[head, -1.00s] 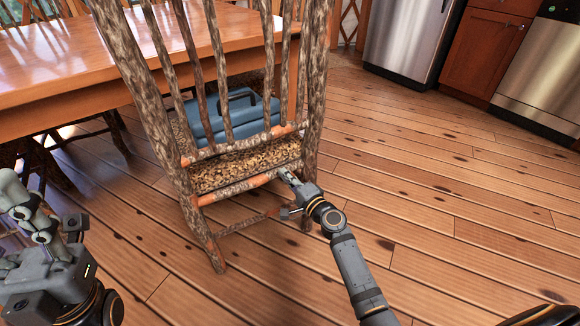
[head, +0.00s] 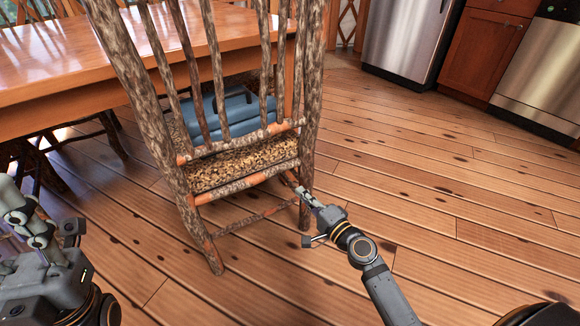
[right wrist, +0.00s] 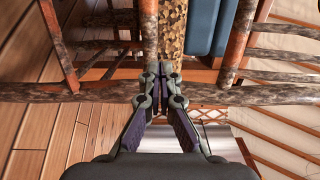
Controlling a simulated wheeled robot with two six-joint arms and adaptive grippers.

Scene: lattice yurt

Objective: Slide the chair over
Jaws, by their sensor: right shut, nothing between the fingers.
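The chair (head: 309,120) is made of mottled, bark-like wood, with a slatted back facing me and a woven-looking tan seat edge (head: 245,165). A blue toolbox (head: 235,113) rests on its seat behind the slats. My right gripper (head: 303,193) is shut and empty beside the chair's right rear leg, just below the seat rail. In the right wrist view its fingertips (right wrist: 160,76) are together close to the chair's wooden bars (right wrist: 100,92); I cannot tell whether they touch. My left gripper (head: 22,212) is at the left edge; its fingers are unclear.
A glossy wooden table (head: 60,75) stands to the left behind the chair, with other dark chairs under it. A steel refrigerator (head: 405,35) and a cabinet (head: 490,58) stand at the back right. The plank floor (head: 430,170) right of the chair is clear.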

